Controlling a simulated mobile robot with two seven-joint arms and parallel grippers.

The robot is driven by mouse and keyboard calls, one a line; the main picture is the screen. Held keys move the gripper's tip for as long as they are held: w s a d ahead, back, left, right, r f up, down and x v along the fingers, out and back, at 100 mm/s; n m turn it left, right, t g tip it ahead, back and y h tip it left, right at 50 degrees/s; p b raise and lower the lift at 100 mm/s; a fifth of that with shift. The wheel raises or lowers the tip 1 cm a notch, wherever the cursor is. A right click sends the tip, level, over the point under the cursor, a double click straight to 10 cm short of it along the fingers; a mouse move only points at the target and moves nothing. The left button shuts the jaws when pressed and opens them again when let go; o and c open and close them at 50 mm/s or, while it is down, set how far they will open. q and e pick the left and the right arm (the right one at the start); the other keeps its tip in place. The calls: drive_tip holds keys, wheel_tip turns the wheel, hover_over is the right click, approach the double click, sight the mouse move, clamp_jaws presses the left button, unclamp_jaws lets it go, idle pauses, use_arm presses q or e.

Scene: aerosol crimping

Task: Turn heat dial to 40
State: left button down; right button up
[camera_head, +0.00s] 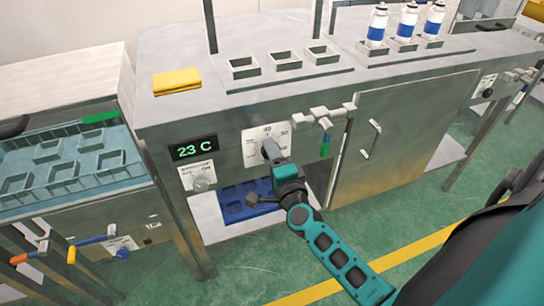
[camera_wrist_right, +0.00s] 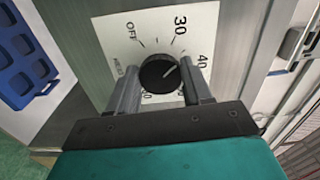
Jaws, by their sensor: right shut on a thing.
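The heat dial is a round black knob (camera_wrist_right: 158,74) on a white scale plate (camera_head: 253,150) on the front of the steel bench. My right gripper (camera_head: 270,152) is at the plate. In the right wrist view its two fingers (camera_wrist_right: 158,88) stand on either side of the knob and are shut on it. The knob's white mark points to the upper right there, between 30 and 40 and nearer the 40. The lower numbers are partly hidden by the fingers. A display (camera_head: 193,148) to the left reads 23 C. My left gripper is not in view.
A smaller labelled knob (camera_head: 200,184) sits below the display. A blue tray (camera_head: 240,205) lies on the shelf below. Several white-and-blue bottles (camera_head: 377,25) stand on top.

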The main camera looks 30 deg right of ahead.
drive_tip(key=shift+r+m+b, duration=0.15)
drive_tip(key=shift+m+b, duration=0.55)
drive_tip(key=shift+m, duration=3.3)
drive_tip(key=o, duration=1)
drive_tip(key=shift+o, duration=0.2)
drive_tip(key=b+v, duration=0.1)
drive_tip(key=v, duration=1.2)
drive_tip(key=shift+d, duration=0.1)
